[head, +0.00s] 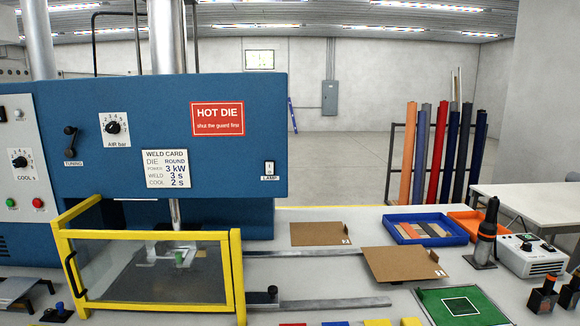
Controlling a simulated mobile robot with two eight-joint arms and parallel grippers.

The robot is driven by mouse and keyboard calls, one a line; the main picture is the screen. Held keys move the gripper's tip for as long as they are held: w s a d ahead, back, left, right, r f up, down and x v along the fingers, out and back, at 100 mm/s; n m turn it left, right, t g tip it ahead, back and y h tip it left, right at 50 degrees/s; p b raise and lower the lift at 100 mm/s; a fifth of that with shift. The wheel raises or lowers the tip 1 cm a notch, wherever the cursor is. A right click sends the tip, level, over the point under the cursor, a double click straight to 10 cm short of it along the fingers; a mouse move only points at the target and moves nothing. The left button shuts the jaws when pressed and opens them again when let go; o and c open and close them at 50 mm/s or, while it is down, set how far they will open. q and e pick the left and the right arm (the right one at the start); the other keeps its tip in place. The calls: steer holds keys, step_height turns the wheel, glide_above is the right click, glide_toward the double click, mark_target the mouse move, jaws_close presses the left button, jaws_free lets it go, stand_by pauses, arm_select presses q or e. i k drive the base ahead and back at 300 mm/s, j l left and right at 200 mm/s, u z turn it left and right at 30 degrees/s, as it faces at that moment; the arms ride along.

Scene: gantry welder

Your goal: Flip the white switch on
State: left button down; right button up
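The white switch (269,168) is a small upright rocker plate with a dark part in it, labelled LAMP. It sits at the lower right of the blue machine front (240,140). It is too small to tell which way the rocker is tipped. Nothing covers it or touches it. I cannot make out either of my grippers in the head view.
A yellow-framed guard (235,275) stands in front below the switch. Brown boards (400,264), a blue tray (392,228) and a dark upright tool (487,236) lie to the right. Dark shapes (22,290) fill the lower left corner. The space before the switch is clear.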

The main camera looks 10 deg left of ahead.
mark_target(269, 166)
steer(key=i+l, duration=0.7)
